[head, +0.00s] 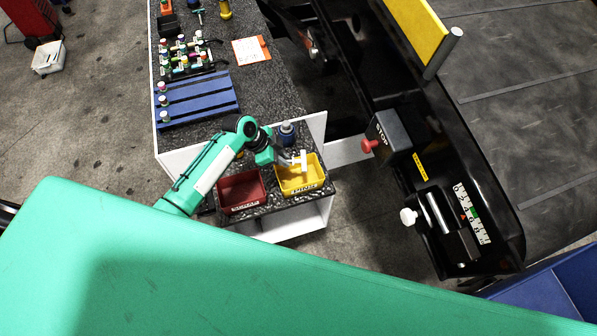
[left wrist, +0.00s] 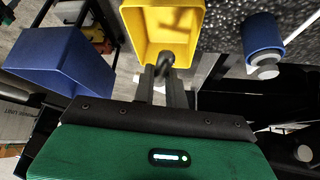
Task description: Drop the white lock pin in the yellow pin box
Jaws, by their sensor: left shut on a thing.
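The yellow pin box (head: 312,184) stands on the small speckled stand, to the right of a red box. My left gripper (head: 294,160) is over the yellow box and shut on the white lock pin (head: 304,160). The pin looks upright in the head view, above the box opening. In the left wrist view the yellow box (left wrist: 130,25) is open beyond the fingertips (left wrist: 165,78), with a dark, shaded end of the held thing between them. My right gripper is not in view.
The red box (head: 240,190) is left of the yellow one. A blue-collared item (head: 287,133) stands just behind. The black loader with a red stop button (head: 369,146) and white knob (head: 408,216) is at right. A blue rack (head: 200,100) lies on the table.

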